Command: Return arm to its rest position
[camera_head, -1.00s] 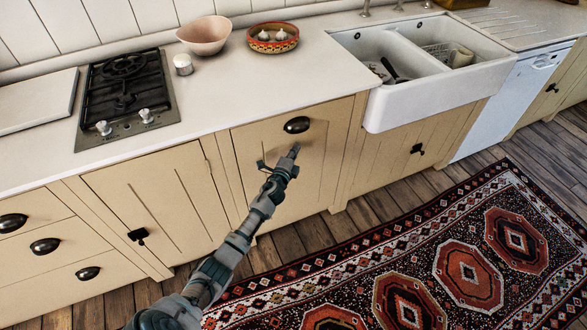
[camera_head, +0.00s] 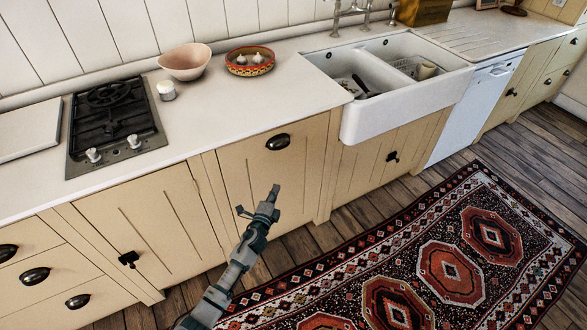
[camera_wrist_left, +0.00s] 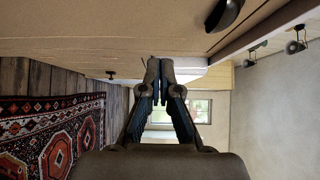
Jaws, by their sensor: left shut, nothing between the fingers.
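My left arm comes in from the bottom of the head view. My left gripper (camera_head: 273,196) is shut and empty, in front of the lower part of a cream cabinet door (camera_head: 262,170) with a dark cup handle (camera_head: 278,142). In the left wrist view the fingers of my left gripper (camera_wrist_left: 160,68) are together with nothing between them. The cabinet front fills the top of that view, with a dark handle (camera_wrist_left: 224,12) at upper right. I cannot tell whether the fingertips touch the door. My right gripper is not in view.
The white counter (camera_head: 240,110) holds a gas hob (camera_head: 112,122), a pink bowl (camera_head: 184,62), a small white jar (camera_head: 166,90) and a patterned dish (camera_head: 249,62). A white double sink (camera_head: 400,108) is to the right. A patterned rug (camera_head: 450,270) covers the floor, which is otherwise clear.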

